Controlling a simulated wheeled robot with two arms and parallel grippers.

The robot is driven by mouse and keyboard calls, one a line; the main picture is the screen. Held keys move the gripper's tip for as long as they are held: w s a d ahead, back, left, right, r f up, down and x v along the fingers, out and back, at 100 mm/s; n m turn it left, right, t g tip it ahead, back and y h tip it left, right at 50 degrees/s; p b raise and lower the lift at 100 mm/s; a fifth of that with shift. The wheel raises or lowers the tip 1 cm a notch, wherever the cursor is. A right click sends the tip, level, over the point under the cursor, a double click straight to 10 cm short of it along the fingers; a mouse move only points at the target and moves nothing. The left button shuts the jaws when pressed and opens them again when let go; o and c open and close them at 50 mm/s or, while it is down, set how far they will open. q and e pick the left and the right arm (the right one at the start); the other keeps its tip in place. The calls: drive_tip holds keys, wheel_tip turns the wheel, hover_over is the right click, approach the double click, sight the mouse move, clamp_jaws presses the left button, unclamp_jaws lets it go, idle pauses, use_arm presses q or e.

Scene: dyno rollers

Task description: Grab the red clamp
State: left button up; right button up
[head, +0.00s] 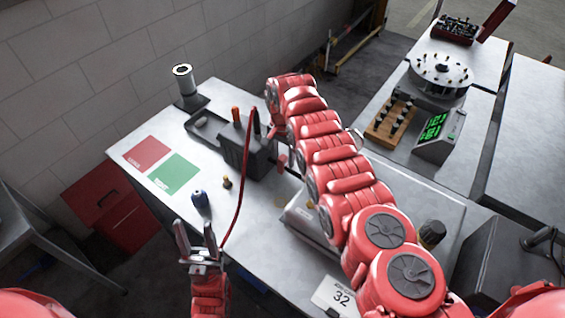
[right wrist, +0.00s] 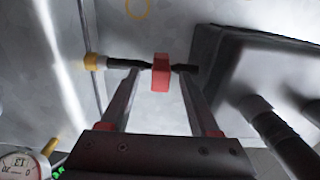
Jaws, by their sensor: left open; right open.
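A small red block, which looks like the red clamp (right wrist: 160,73), is between the fingertips of my right gripper (right wrist: 160,71) in the right wrist view. Dark pieces reach toward it from both sides. The jaws are open, and I cannot tell whether they touch it. In the head view a small red piece (head: 282,161) shows beside the dark box (head: 246,148), partly hidden by my right arm. I cannot tell whether it is the clamp. My left gripper (head: 195,232) is open and empty, fingers up, near the table's front edge.
A red cable (head: 240,190) hangs from the dark box toward my left gripper. A metal cylinder (head: 183,80) stands at the back left.

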drive_tip(key=shift+f, duration=0.3)
clamp_jaws()
drive_tip(key=shift+r, duration=0.15)
idle(0.3)
